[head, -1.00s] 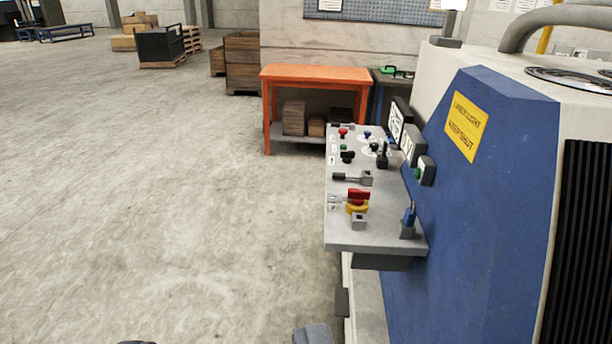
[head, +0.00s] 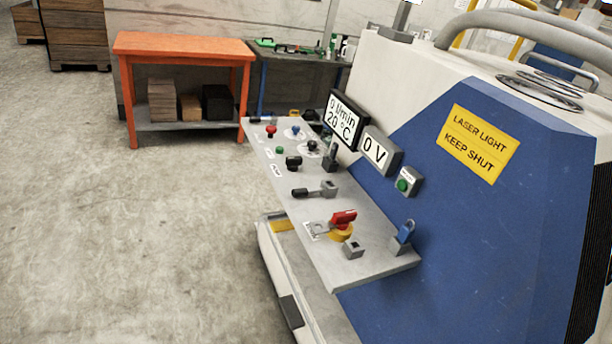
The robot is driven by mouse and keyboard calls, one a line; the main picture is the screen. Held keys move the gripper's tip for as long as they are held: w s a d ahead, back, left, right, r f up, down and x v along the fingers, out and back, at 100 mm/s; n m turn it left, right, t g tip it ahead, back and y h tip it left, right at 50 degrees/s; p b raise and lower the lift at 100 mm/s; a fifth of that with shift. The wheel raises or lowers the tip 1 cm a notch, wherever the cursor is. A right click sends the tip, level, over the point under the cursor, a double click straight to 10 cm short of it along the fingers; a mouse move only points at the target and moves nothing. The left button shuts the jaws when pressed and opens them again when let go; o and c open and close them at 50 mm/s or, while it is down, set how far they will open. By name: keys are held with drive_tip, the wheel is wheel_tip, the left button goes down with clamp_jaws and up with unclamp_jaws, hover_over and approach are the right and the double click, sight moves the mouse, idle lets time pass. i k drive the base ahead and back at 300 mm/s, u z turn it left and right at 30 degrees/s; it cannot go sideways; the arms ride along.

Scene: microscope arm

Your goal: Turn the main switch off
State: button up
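The main switch appears to be the red handle (head: 343,219) on a yellow round base (head: 341,234), near the front end of the grey control panel (head: 345,272). Its handle lies roughly across the panel, pointing right. A small label plate (head: 313,232) lies to its left, too small to read. A small grey block (head: 353,248) sits just in front of it. My gripper is not in view, and nothing touches the switch.
The blue machine housing (head: 470,230) rises right of the panel. Other knobs, a lever (head: 315,191) and a blue padlock (head: 406,231) crowd the panel. Open floor lies left.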

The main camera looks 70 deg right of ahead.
sight(340, 221)
drive_tip(key=z, duration=0.45)
drive_tip(key=i, duration=1.1)
drive_tip(key=z, duration=0.75)
drive_tip(key=k, duration=0.75)
drive_tip(key=z, duration=0.2)
drive_tip(key=i, duration=0.8)
drive_tip(key=u, duration=0.1)
